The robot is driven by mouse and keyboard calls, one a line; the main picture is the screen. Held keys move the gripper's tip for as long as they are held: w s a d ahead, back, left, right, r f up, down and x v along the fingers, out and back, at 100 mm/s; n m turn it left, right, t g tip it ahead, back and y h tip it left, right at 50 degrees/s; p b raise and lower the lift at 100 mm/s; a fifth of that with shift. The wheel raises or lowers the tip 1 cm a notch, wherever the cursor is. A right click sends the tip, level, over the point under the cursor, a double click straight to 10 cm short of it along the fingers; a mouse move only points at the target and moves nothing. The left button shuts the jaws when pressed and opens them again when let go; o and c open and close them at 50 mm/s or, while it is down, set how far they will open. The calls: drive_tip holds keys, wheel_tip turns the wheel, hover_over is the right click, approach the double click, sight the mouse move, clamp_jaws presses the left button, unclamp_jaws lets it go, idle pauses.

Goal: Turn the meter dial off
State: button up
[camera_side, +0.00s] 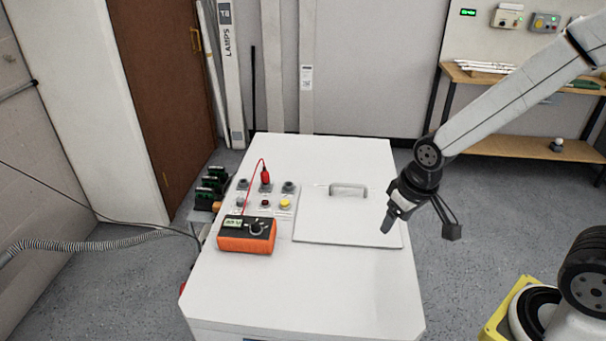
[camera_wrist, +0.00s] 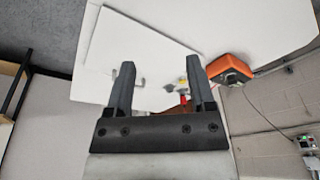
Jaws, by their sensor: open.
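The orange meter (camera_side: 247,235) sits on the white cabinet top, left of the square lid. Its round dark dial (camera_side: 256,228) is on its upper face, beside a small lit display (camera_side: 233,223). I cannot read the dial's setting. The meter also shows at the right in the wrist view (camera_wrist: 231,70), with its dial side partly visible. My gripper (camera_side: 388,226) is above the right part of the cabinet, well to the right of the meter and apart from it. In the wrist view its two fingers (camera_wrist: 163,90) are spread with nothing held between them.
A red probe (camera_side: 265,175) with a red lead stands in a terminal behind the meter, among several terminals and a yellow button (camera_side: 285,203). A lid with a raised handle (camera_side: 348,188) lies between my gripper and the meter. The cabinet's front (camera_side: 300,295) is clear.

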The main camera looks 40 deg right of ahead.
drive_tip(key=w+a+m+g, duration=0.1)
drive_tip(key=w+a+m, duration=0.25)
drive_tip(key=w, duration=0.55)
drive_tip(key=w+a+m, duration=0.3)
drive_tip(key=w+a, duration=0.1)
drive_tip(key=w, duration=0.4)
drive_tip(key=m+g, duration=0.2)
drive_tip(key=m, duration=0.3)
hover_over(255, 222)
drive_tip(key=shift+s+d+f, duration=0.15)
drive_tip(key=shift+d+f, duration=0.05)
drive_tip(key=shift+f, duration=0.35)
drive_tip(key=shift+s+d+f, duration=0.1)
drive_tip(key=shift+d+f, duration=0.1)
drive_tip(key=shift+f, duration=0.3)
drive_tip(key=shift+w+a+f+m, duration=0.15)
drive_tip(key=shift+w+a+m, duration=0.1)
drive_tip(key=shift+a, duration=0.15)
drive_tip(key=shift+f, duration=0.1)
drive_tip(key=shift+f, duration=3.85)
clamp_jaws()
